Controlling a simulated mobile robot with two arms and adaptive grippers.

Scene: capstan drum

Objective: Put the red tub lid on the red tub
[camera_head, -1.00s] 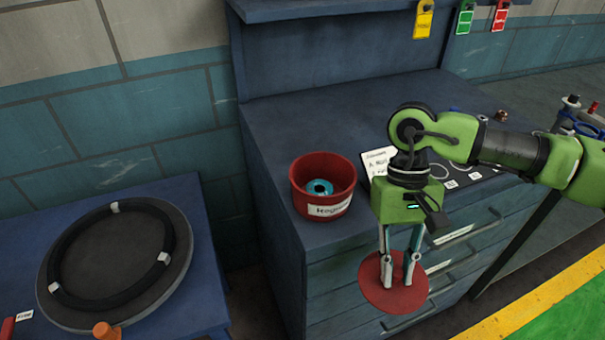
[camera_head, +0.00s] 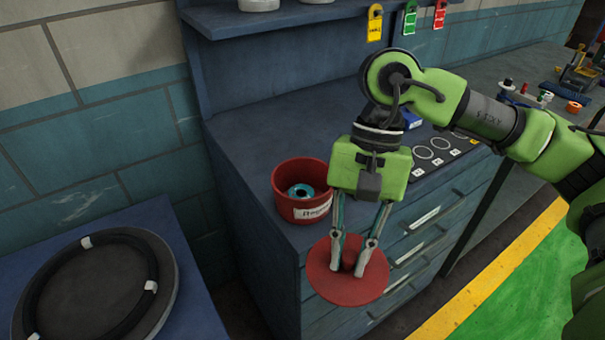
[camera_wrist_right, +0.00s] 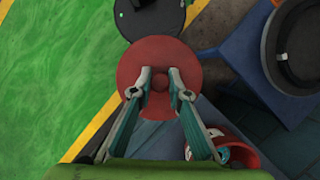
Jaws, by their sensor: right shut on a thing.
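The red tub (camera_head: 301,208) stands open on the blue workbench, with a teal ring-shaped object inside and a white label on its front. It also shows at the lower right of the right wrist view (camera_wrist_right: 249,153). The red tub lid (camera_head: 322,284) is a flat round disc with a knob in the middle. My right gripper (camera_head: 352,268) is shut on the lid's knob and holds the lid in front of the bench, below and to the right of the tub in the head view. The wrist view shows the fingers on both sides of the knob (camera_wrist_right: 160,84). My left gripper is not in view.
The blue workbench (camera_head: 262,128) has drawers below and a shelf above. A dark panel with round outlines (camera_head: 436,150) lies on the bench to the right. A round dark plate with a black ring (camera_head: 98,296) sits on a blue table at the left.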

